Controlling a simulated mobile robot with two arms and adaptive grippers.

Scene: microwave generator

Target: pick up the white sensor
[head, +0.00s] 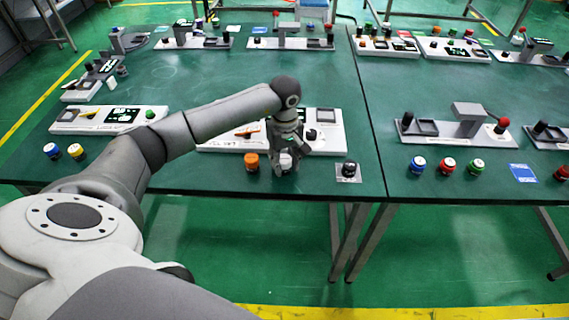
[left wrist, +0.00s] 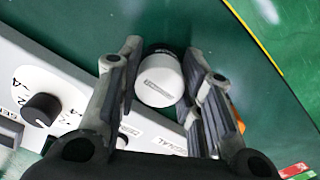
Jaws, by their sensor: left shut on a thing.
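The white sensor (head: 286,161) is a small white-topped cylinder with a dark base near the front edge of the green table (head: 230,178). My left gripper (head: 281,168) reaches down over it from above and is shut on it. In the left wrist view the sensor's white top (left wrist: 159,80) shows between the two fingers of the left gripper (left wrist: 163,95). I cannot tell whether the sensor is lifted off the table. My right gripper is not in view.
An orange-capped cylinder (head: 251,161) stands just left of the sensor, and a black one (head: 348,170) stands to the right. A white panel with a knob (head: 328,132) lies close behind. Several coloured cylinders, such as a blue one (head: 417,164), stand on the right table.

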